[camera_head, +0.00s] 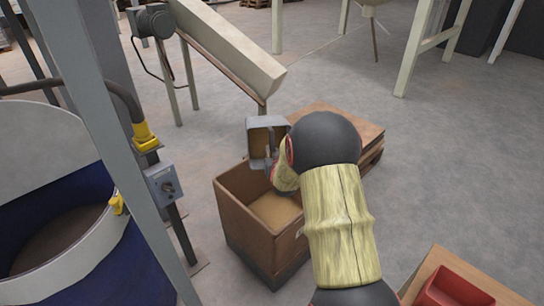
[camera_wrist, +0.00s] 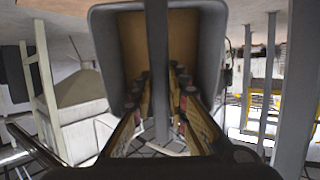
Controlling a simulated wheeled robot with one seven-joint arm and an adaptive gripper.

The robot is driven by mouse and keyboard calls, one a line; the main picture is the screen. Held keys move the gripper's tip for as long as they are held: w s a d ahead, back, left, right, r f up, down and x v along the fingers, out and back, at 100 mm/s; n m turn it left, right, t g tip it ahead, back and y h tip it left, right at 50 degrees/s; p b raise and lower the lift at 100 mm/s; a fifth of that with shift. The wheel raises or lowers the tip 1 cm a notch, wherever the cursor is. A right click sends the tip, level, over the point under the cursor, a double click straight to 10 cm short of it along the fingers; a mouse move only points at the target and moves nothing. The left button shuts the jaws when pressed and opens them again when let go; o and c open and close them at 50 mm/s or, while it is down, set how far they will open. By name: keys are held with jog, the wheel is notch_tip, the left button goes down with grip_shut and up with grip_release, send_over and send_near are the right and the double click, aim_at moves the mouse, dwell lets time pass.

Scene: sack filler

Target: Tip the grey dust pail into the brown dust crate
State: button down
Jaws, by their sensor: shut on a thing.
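The grey dust pail (camera_head: 257,125) is held up above the far edge of the brown dust crate (camera_head: 243,222). The pail is tilted, and a brown inside shows through its open side. In the wrist view the pail (camera_wrist: 104,35) fills the top middle, with a grey bar running down between the fingers. My gripper (camera_head: 272,162) is shut on the pail; its fingers also show in the wrist view (camera_wrist: 160,90). The crate stands on the floor with light brown material inside. My arm hides part of the crate's right side.
A wooden pallet or board stack (camera_head: 355,130) lies behind the crate. A sloping chute (camera_head: 230,50) stands beyond it. A blue drum (camera_head: 95,275) and a grey post with a switch box (camera_head: 163,182) are at left. A red bin (camera_head: 455,290) is at lower right.

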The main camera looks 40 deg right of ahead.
jog(key=shift+s+a+f+t+h+b, duration=0.4)
jog(key=shift+t+b, duration=0.3)
jog(key=shift+b, duration=1.2)
jog(key=s+a+f+t+h, duration=0.3)
jog(key=s+f+t+h, duration=0.2)
jog(key=t, duration=0.3)
jog(key=shift+s+f+t, duration=0.3)
jog(key=shift+f, duration=0.45)
jog(key=shift+s+a+f, duration=0.1)
